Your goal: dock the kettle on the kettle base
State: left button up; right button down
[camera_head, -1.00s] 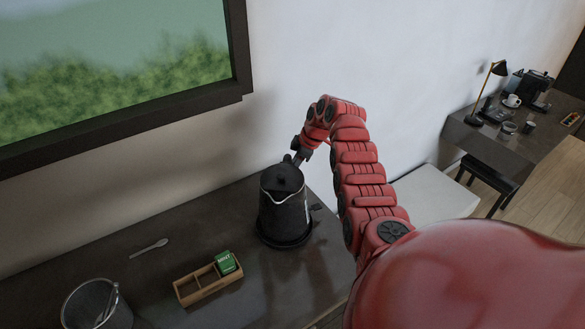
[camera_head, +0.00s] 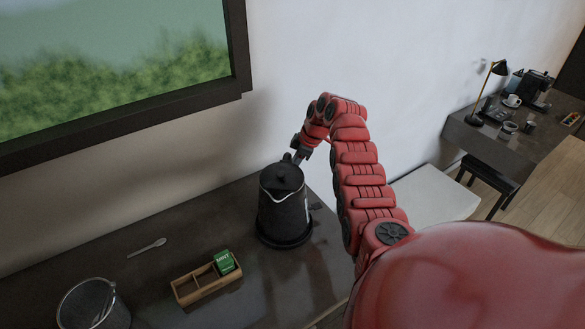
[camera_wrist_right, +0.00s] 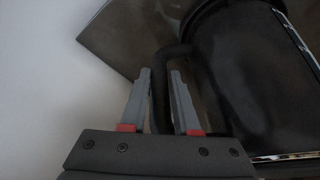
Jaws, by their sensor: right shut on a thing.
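The black kettle (camera_head: 285,208) stands upright near the right end of the dark counter, its lid on and its pale-edged spout toward the camera. It also shows in the right wrist view (camera_wrist_right: 245,70). A dark round kettle base (camera_head: 284,241) shows as a rim beneath it; I cannot tell whether the kettle is fully seated or slightly above. My right gripper (camera_head: 301,157) reaches the kettle from behind. In the right wrist view the gripper (camera_wrist_right: 161,85) is shut on the kettle handle (camera_wrist_right: 160,98), which lies between its fingers. My left gripper is out of view.
A wooden tray (camera_head: 190,295) with a green mint packet (camera_head: 224,262) sits left of the kettle. A spoon (camera_head: 147,247) and a mesh bin (camera_head: 92,305) are further left. The wall and window frame (camera_head: 130,110) rise behind. A desk (camera_head: 480,135) stands far right.

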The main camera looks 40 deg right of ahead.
jog(key=shift+f+b, duration=0.4)
jog(key=shift+b, duration=0.05)
dwell(0.3)
jog(key=c, duration=0.9)
grip_release()
jog(key=shift+a, duration=0.1)
jog(key=shift+c, duration=0.2)
jog(key=v, duration=1.1)
jog(key=shift+p, duration=0.4)
jog(key=shift+s, duration=0.1)
